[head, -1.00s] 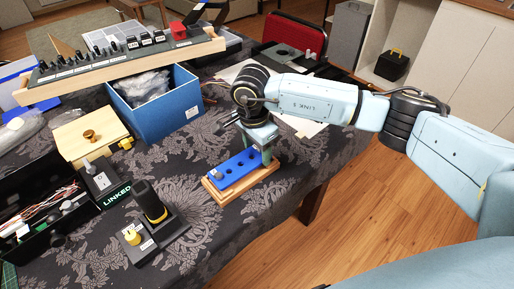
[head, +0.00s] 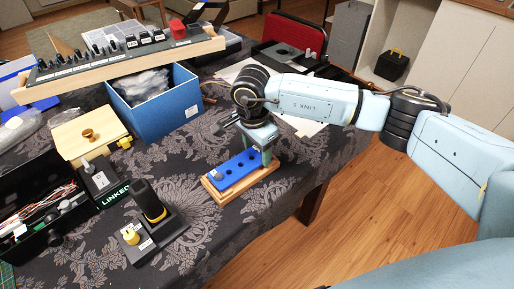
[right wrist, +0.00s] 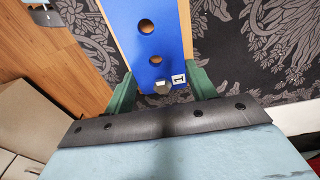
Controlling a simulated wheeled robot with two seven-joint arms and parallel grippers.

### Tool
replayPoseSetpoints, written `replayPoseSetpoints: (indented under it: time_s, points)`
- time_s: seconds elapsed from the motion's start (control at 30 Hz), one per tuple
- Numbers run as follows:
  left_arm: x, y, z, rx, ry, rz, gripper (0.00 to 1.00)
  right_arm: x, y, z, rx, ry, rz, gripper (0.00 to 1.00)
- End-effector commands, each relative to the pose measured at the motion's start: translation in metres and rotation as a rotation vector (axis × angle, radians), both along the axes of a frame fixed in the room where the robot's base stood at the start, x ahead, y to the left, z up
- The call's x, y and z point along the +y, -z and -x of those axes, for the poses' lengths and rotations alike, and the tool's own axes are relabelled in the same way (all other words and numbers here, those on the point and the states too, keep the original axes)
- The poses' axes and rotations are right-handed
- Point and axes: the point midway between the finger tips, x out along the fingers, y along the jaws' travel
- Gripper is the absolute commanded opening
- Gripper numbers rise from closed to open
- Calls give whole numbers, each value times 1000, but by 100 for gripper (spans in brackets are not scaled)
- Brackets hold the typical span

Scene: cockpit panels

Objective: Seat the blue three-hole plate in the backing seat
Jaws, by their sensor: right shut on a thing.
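The blue plate (head: 237,168) lies over the wooden backing seat (head: 243,183) near the table's right side, with wood showing along its edge. Dark holes show along the plate, and a small grey round piece is at its left end. My right gripper (head: 267,153) is shut on the plate's right end from above. In the right wrist view my gripper's green fingers (right wrist: 163,92) flank the blue plate (right wrist: 152,38). That view shows two holes, a grey hexagonal piece and a "1" label near the fingers. Whether the plate is fully down I cannot tell. My left gripper is out of view.
A blue open box (head: 160,115) stands behind left. A black base with a dark upright handle (head: 149,203) and yellow knob stands to the left front. A long switch panel (head: 120,55) lies at the back. Patterned cloth is bare around the seat; the table edge is close on the right.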

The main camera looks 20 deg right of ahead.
Motion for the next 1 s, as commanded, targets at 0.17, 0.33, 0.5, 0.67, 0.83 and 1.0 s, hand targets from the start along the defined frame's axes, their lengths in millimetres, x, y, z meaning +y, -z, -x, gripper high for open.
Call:
replayPoseSetpoints:
  time_s: [0.17,0.33,0.5,0.67,0.83,1.0]
  points:
    - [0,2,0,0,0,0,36,0,2,0,-1,1,0,26]
    - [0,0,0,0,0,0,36,0,-2,0,-1,1,0,26]
    - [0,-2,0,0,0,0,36,0,-7,0,-1,0,0,26]
    - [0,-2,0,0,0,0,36,0,-7,0,-1,0,0,26]
    - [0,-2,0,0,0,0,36,0,-7,0,-1,0,0,26]
    - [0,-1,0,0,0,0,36,0,-7,0,-1,0,0,26]
